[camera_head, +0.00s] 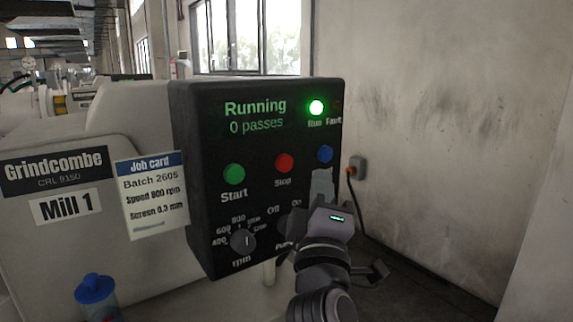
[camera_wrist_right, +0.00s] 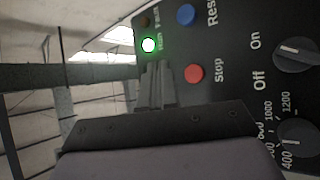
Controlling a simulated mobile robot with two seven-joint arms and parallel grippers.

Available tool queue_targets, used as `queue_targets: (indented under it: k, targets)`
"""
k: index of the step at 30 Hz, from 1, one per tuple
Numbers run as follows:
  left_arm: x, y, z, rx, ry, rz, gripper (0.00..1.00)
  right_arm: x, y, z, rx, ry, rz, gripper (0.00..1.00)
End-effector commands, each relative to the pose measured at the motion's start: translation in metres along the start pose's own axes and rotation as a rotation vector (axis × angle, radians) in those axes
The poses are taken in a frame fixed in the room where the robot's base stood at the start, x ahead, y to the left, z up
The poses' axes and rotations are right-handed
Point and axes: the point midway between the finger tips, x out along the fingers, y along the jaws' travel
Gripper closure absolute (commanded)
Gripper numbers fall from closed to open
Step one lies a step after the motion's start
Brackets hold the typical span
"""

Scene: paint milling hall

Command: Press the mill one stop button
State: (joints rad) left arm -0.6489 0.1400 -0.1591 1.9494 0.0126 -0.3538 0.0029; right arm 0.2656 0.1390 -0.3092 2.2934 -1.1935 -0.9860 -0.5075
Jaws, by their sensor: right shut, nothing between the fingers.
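The mill one control panel (camera_head: 215,145) is a black box reading "Running, 0 passes". Its red Stop button (camera_head: 284,163) sits between the green Start button (camera_head: 234,174) and a blue button (camera_head: 325,154). My right gripper (camera_head: 322,182) is shut and empty, its tips just below the blue button in the picture, right of and lower than Stop. In the wrist view the red Stop button (camera_wrist_right: 193,73) lies right of my shut fingertips (camera_wrist_right: 157,68), apart from them in the picture. I cannot tell the gap to the panel. My left gripper is out of view.
The green Run lamp (camera_head: 316,107) is lit; the Fault lamp is dark. An rpm knob (camera_head: 243,239) is at lower left, and an On/Off switch (camera_wrist_right: 295,54) shows in the wrist view. A job card (camera_head: 150,195) hangs left. A wall socket with cable (camera_head: 357,168) is at right.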

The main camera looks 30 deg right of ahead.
Motion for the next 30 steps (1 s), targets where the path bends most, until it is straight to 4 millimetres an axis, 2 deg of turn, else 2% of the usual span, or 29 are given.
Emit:
queue_targets:
  k: [6,12,30]
  targets:
    - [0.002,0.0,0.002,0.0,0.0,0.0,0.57,0.022,-0.016,-0.016,0.001,-0.001,0.001,1.0]
    - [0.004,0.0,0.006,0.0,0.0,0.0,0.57,0.036,-0.027,-0.026,0.0,0.0,0.0,1.0]
    - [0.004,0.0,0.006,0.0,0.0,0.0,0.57,0.041,-0.03,-0.03,0.001,0.0,0.0,1.0]
